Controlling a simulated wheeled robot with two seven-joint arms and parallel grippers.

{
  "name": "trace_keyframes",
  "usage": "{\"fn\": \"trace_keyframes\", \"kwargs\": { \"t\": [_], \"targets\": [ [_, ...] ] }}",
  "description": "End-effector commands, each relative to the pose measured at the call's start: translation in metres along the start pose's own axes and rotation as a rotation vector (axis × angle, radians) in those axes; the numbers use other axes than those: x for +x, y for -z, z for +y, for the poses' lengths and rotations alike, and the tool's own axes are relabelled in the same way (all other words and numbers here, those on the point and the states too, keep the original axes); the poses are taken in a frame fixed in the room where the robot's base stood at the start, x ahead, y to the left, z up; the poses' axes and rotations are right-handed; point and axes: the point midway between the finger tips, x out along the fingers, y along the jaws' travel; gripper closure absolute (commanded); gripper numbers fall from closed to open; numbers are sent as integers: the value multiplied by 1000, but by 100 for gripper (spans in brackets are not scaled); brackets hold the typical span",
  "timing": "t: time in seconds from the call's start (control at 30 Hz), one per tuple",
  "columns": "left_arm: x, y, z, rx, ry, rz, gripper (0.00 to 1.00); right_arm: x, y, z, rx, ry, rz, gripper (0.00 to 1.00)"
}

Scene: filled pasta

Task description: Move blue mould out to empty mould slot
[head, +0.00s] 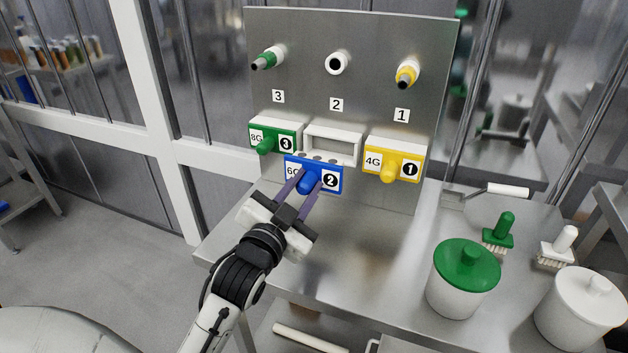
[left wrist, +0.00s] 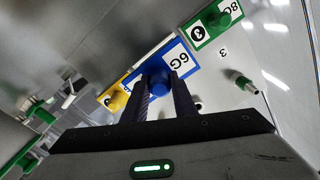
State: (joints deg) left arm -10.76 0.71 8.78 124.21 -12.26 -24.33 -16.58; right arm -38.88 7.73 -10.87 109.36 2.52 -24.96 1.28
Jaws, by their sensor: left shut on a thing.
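The blue mould (head: 327,180), labelled 6G and 2, is in front of and slightly below the empty white mould slot (head: 333,145) in the middle of the steel panel. My left gripper (head: 308,188) is shut on its blue knob. In the left wrist view the two fingers (left wrist: 157,95) sit on either side of the knob, with the blue mould (left wrist: 160,65) beyond them. The green mould (head: 275,138) sits in the slot to the left and the yellow mould (head: 395,164) in the slot to the right. My right gripper is not in view.
The steel panel (head: 300,30) carries green, white and yellow nozzles above the slots. A green-lidded pot (head: 463,280), a white pot (head: 582,310), a green brush (head: 499,232) and a white brush (head: 557,246) stand on the right. The table (head: 370,255) before the panel is clear.

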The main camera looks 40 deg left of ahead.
Motion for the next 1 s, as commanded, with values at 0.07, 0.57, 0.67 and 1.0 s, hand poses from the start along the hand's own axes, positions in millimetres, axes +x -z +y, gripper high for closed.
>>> {"fn": "trace_keyframes", "kwargs": {
  "t": [0.07,0.57,0.67,1.0],
  "targets": [
    [1,2,-2,-1,4,5,98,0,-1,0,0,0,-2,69],
    [-3,5,-2,-2,3,10,98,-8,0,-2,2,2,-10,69],
    [7,5,-2,-3,3,10,98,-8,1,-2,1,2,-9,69],
    [38,5,-2,-3,3,11,98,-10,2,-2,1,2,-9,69]
  ]
}}
